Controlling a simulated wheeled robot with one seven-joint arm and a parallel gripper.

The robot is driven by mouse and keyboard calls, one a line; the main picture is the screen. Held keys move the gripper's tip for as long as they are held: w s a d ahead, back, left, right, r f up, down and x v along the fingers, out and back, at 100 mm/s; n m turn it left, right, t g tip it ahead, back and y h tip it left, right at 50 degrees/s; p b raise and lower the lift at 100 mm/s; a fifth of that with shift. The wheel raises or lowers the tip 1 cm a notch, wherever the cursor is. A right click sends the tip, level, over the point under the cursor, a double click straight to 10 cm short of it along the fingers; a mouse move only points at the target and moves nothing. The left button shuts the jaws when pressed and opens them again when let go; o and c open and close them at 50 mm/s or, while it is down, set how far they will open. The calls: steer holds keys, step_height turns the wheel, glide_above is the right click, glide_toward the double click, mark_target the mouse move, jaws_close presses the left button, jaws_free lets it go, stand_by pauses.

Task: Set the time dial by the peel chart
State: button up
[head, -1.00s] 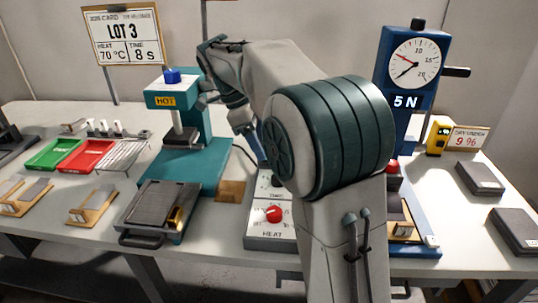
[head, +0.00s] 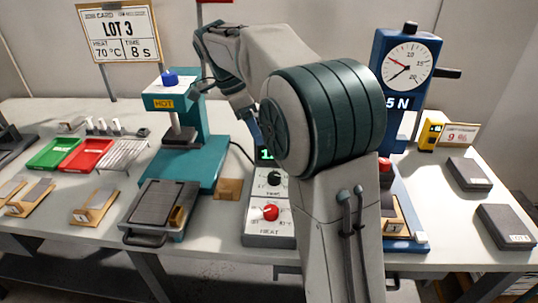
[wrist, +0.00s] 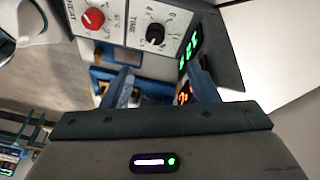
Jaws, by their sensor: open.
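The time dial is a black knob (head: 274,178) on a grey control box (head: 254,230), above the red heat knob (head: 270,212). The time knob also shows in the wrist view (wrist: 155,34), its white pointer seen end-on beside the label TIME. A green lit display (wrist: 190,52) stands by it, its digits unclear. My gripper (wrist: 160,88) is open and empty, apart from the knob. In the head view my arm hides most of the gripper. A card (head: 119,30) reads LOT 3, heat 70 °C, time 8 s. I cannot identify a peel chart.
A teal hot press (head: 183,150) stands left of the control box. A blue gauge stand (head: 387,75) marked 5 N, with a round dial, stands right, partly behind my arm. Green (head: 53,153) and red (head: 88,154) trays lie left. Dark blocks (head: 468,173) lie far right.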

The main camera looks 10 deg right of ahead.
mark_target(274, 175)
steer(key=s+d+r+n+t+y+p, duration=0.1)
steer(key=d+n+y+p, duration=0.1)
steer(key=n+p, duration=0.85)
steer(key=s+d+n+y+p, duration=0.25)
steer(key=n+p, duration=0.55)
steer(key=n, duration=0.6)
steer(key=shift+h, duration=0.35)
steer(key=f, duration=0.9)
steer(key=w+f+p, duration=0.1)
steer(key=f, duration=0.3)
steer(key=shift+d+f, duration=0.1)
steer(key=shift+f, duration=0.25)
